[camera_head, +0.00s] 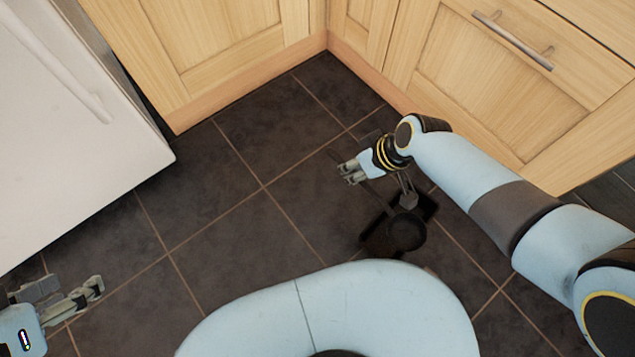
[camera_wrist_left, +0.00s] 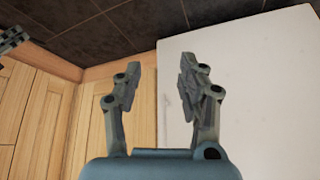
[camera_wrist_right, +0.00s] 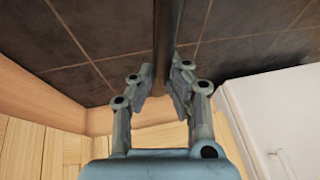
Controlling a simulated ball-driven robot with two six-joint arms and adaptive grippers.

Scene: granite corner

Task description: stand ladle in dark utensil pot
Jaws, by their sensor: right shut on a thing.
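My right gripper (camera_head: 350,172) is shut on the dark handle of the ladle (camera_head: 405,233). The handle also shows between its fingertips in the right wrist view (camera_wrist_right: 167,40). The ladle is tilted in the head view, with its round black bowl at the lower right. The bowl overlaps the dark utensil pot (camera_head: 429,206), a square-looking dark shape that is partly hidden; I cannot tell whether bowl and pot touch.
Wooden cabinets (camera_head: 225,45) meet in a corner at the back, with a drawer handle (camera_head: 513,40) at the right. A white appliance (camera_head: 70,130) stands at the left. The dark tiled floor (camera_head: 235,205) between is clear.

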